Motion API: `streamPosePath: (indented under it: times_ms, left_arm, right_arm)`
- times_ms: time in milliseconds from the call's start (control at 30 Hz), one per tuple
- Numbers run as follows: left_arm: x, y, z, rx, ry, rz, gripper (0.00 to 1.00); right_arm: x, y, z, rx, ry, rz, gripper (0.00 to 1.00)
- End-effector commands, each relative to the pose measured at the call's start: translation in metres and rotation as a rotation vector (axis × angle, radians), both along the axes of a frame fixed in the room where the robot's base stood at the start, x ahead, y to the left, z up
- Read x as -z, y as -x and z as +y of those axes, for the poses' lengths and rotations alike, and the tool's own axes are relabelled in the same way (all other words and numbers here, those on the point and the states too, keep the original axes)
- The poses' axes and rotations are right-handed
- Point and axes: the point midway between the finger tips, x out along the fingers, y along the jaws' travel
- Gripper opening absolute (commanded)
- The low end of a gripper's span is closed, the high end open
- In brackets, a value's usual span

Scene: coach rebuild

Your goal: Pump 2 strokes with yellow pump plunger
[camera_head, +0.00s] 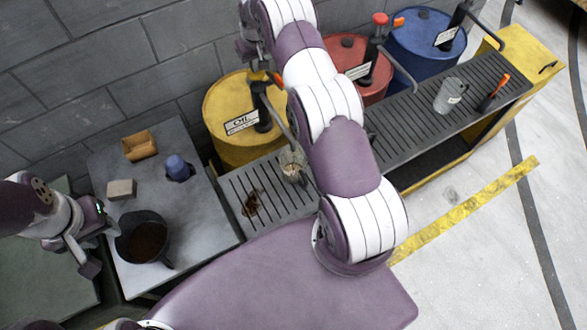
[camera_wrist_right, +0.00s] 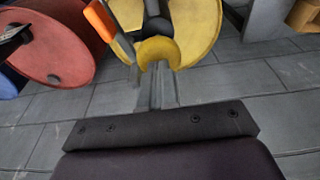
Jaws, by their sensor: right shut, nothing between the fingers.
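The yellow oil drum (camera_head: 227,142) stands against the wall with a black hand pump (camera_head: 262,110) on its lid. In the right wrist view the pump's round yellow plunger knob (camera_wrist_right: 158,52) is straight ahead of my right gripper (camera_wrist_right: 157,80). The right gripper is shut and empty, its fingertips overlapping the knob's lower edge in this view; I cannot tell whether they touch. In the head view my right arm reaches up over the bench and its gripper is near the pump top. My left gripper (camera_head: 92,242) is open beside a dark pot (camera_head: 143,238).
A red drum (camera_head: 345,58) and a blue drum (camera_head: 425,38) with their own pumps stand further right. A glass jug (camera_head: 292,164) is under the spout on the slatted bench (camera_head: 270,190). A blue cup (camera_head: 178,167) is on the left table.

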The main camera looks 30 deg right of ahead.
Motion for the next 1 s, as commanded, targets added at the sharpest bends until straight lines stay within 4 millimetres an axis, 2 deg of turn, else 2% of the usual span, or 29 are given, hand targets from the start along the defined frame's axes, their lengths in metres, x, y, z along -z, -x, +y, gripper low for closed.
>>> streamPosePath:
  times_ms: [33, 600, 1000]
  left_arm:
    - [0.003, 0.0, 0.0, 0.0, 0.0, 0.0, 0.38]
    - [0.02, 0.0, 0.0, 0.0, 0.0, 0.0, 0.38]
    - [0.02, 0.0, 0.0, 0.0, 0.0, 0.0, 0.38]
  right_arm:
    - [0.006, 0.002, 0.0, 0.0, -0.001, 0.006, 0.0]
    - [0.027, 0.003, 0.001, 0.0, -0.002, 0.009, 0.0]
    - [0.028, 0.003, 0.001, 0.0, -0.003, 0.012, 0.0]
